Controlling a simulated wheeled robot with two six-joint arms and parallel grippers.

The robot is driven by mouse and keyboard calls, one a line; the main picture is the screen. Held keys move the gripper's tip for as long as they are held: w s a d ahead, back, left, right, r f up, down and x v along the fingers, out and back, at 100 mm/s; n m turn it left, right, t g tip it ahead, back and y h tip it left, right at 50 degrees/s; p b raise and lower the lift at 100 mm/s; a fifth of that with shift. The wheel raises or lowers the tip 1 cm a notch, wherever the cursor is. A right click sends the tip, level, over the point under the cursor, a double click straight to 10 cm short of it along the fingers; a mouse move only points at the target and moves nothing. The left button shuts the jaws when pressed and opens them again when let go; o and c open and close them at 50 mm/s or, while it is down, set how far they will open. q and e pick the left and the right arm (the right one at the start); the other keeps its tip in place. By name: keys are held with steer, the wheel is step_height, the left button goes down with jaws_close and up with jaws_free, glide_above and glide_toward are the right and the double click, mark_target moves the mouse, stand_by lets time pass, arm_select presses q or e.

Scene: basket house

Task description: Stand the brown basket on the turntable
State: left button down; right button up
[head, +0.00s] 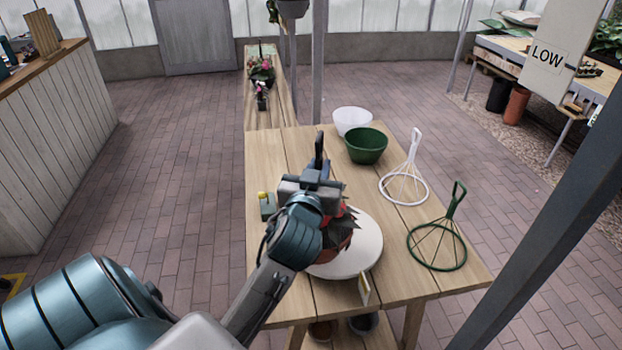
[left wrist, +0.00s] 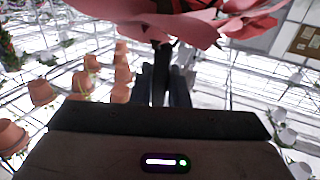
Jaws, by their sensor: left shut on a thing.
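The brown basket (head: 338,241), a pot with a red-leaved plant, shows partly behind my left arm, over the round white turntable (head: 368,252). Whether its base touches the turntable or hangs just above it, I cannot tell. A dark upright handle (head: 319,146) rises at my left gripper (head: 317,172). That gripper is shut on the handle, which seems to belong to the basket. My wrist and forearm hide the basket's left side. In the left wrist view, red and pink leaves (left wrist: 190,22) hang across the top, close to my gripper (left wrist: 166,75). My right gripper is not in view.
A white bowl (head: 352,120) and a green bowl (head: 366,146) stand at the back of the wooden table (head: 300,140). A white wire hanger (head: 404,188) and a green one (head: 437,245) stand at the right. A small green-and-yellow object (head: 267,207) lies left.

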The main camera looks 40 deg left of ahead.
arm_select(q)
steer(key=w+f+p, duration=0.3)
steer(key=w+f, duration=0.1)
steer(key=w, duration=0.5)
steer(key=shift+a+p, duration=0.3)
steer(key=shift+a, duration=0.1)
steer(key=c, duration=1.7)
jaws_free()
steer(key=shift+f, duration=0.15)
steer(key=o, duration=0.3)
steer(key=shift+s+d, duration=0.1)
steer(key=b+v, duration=0.3)
steer(key=v, duration=0.9)
steer(key=shift+b, duration=0.35)
